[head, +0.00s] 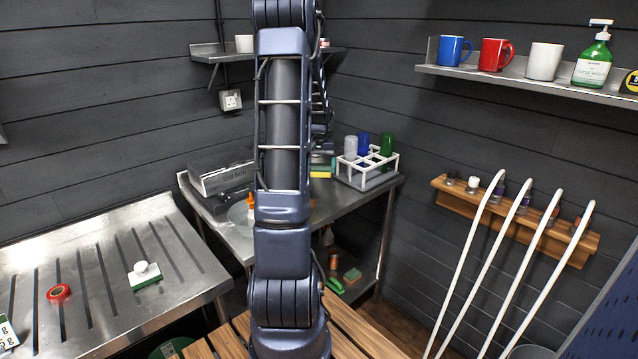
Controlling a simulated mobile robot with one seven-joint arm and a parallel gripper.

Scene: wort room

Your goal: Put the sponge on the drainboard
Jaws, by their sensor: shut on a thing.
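The sponge (322,169), yellow and green, shows just right of my upright arm, at the back table's height. My gripper (321,152) is mostly hidden behind my own arm; its end is right above the sponge and appears shut on it. I cannot tell whether the sponge touches the table below. The drainboard (95,255) is the grooved steel surface at the left, well apart from my gripper. A green-and-white scrubber with a round white knob (144,275) and a red ring-shaped roll (59,293) lie on it.
The steel back table (225,225) bears a grey metal box (222,177) and a white bottle rack (367,170). A shelf (525,82) with mugs and a green pump bottle, a wooden rack (450,185) and white curved pipes (530,240) are at right. The drainboard's back half is clear.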

